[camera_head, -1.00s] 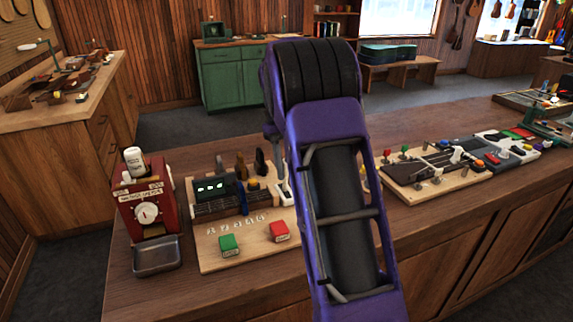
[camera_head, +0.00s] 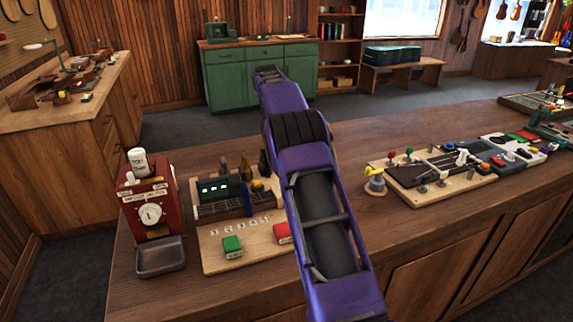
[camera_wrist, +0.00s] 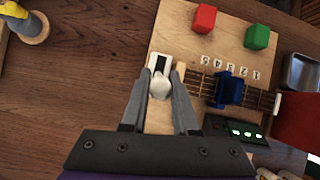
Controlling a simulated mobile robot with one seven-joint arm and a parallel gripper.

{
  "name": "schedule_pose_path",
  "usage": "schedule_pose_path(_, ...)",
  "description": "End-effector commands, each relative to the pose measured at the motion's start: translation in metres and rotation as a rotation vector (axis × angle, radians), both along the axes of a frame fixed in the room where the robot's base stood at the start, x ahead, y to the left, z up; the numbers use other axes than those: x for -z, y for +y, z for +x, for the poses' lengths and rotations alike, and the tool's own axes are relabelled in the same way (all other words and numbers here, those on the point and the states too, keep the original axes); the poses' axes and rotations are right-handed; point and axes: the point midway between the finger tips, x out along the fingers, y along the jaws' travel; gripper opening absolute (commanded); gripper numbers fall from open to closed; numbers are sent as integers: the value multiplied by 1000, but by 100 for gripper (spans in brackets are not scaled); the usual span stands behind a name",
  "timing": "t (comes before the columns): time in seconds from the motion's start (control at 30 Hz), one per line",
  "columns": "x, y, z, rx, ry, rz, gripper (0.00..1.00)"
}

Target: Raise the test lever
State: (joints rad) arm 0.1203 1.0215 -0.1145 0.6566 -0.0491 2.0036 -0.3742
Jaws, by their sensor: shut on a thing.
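The test lever's white rounded knob (camera_wrist: 159,88) shows in the wrist view, in front of a white plate with a dark slot (camera_wrist: 159,63) at the edge of the wooden board. My gripper (camera_wrist: 160,79) is shut on this knob, with one grey finger on each side. The board (camera_head: 215,258) there carries a dark green device with lit digits (camera_head: 220,187), a fretted neck and a blue clamp. The blue clamp (camera_wrist: 231,90) also shows in the wrist view.
Red (camera_wrist: 204,18) and green (camera_wrist: 257,37) blocks sit on the board. A red dial machine (camera_head: 150,212) with a metal tray (camera_head: 160,257) stands left. A yellow-topped post (camera_head: 376,183) and another fitted board (camera_head: 440,190) stand right. Bare counter lies between.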

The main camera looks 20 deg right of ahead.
Motion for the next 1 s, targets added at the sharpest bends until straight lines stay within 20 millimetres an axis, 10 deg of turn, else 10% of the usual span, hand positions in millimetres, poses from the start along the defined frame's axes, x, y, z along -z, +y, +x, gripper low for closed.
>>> schedule_pose_path(0.4, 1, 0, 0, 0, 3, 1, 0)
schedule_pose_path(0.43, 1, 0, 0, 0, 3, 1, 30)
schedule_pose_path(0.6, 1, 0, 1, -1, 3, 0, 58)
schedule_pose_path(1.0, 0, 0, 0, -1, 2, 0, 58)
